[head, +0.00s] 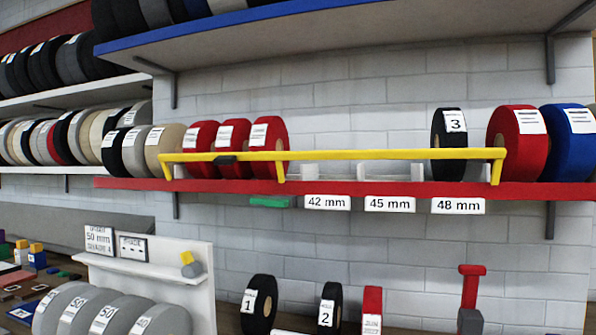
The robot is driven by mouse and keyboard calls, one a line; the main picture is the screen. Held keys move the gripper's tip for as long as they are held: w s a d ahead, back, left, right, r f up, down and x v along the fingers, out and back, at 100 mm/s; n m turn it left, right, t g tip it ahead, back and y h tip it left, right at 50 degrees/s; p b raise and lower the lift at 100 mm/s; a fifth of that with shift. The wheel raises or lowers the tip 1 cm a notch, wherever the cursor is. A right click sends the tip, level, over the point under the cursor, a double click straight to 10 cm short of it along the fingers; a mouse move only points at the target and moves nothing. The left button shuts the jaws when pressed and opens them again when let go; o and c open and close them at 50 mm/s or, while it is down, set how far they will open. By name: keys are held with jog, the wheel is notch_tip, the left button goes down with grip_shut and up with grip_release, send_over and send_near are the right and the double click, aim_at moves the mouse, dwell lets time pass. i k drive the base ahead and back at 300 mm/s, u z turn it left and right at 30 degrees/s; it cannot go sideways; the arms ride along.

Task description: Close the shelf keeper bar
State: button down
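The yellow keeper bar (340,155) runs level along the red-edged shelf (230,186) in the head view, a little above the shelf edge. It passes in front of several rolls and has short yellow posts down towards the shelf. I cannot tell whether the bar is latched. My gripper is not in view.
White dividers (388,171) stand above the 42 mm and 45 mm labels, with no rolls there. A red roll (515,140) and a blue roll (567,140) stand right of the bar. Black rolls 1 (258,305) and 2 (330,307) stand below. A blue-edged shelf (215,30) hangs above.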

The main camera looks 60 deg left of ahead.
aim_at(498, 155)
jog(key=z, duration=0.95)
jog(key=k, duration=2.25)
jog(key=u, duration=1.3)
jog(key=i, duration=1)
